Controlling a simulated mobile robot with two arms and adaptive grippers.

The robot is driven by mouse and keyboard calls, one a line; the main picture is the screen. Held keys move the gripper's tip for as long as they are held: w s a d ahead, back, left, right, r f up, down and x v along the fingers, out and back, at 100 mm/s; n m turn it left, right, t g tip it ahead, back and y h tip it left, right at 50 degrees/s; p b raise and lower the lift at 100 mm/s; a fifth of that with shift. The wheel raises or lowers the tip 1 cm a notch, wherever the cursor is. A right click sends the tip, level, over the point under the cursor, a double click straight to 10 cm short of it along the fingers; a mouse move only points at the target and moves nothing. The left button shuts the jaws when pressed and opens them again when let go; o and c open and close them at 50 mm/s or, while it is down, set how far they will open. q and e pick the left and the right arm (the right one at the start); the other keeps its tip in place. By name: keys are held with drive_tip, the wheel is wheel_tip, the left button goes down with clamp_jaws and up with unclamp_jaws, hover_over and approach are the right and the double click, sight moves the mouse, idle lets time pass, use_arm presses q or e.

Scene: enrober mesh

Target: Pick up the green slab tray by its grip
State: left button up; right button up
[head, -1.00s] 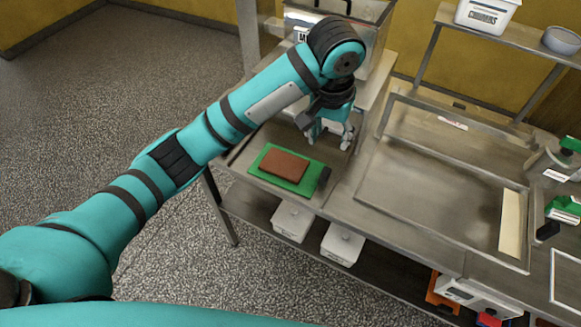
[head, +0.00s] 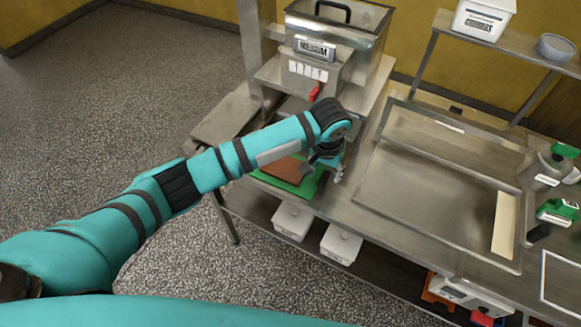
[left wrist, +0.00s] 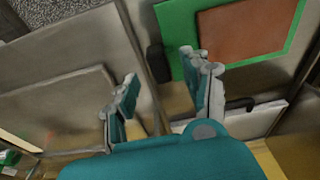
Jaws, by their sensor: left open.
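The green slab tray (head: 304,189) lies on the steel table with a brown slab (head: 282,170) on it. My left forearm covers part of both in the head view. In the left wrist view the tray (left wrist: 178,30) is at the upper right, with the slab (left wrist: 245,35) on it and a dark grip (left wrist: 158,63) on its near side edge. My left gripper (head: 338,176) is over the right end of the tray. In the left wrist view its fingers (left wrist: 165,85) are spread and empty, with the grip between and beyond them. The grip is hidden in the head view.
A steel machine with a hopper (head: 335,40) stands behind the tray. A wide framed steel tray area (head: 430,190) lies to the right. White tubs (head: 341,243) sit on the shelf below. A shelf at upper right holds a white bin (head: 483,18) and a bowl (head: 557,47).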

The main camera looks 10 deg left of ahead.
sight(325, 176)
use_arm(q)
drive_tip(key=shift+w+f, duration=0.15)
drive_tip(key=shift+f, duration=1.45)
drive_tip(key=shift+c, duration=0.3)
drive_tip(key=c, duration=0.9)
clamp_jaws()
drive_tip(key=shift+r, duration=0.15)
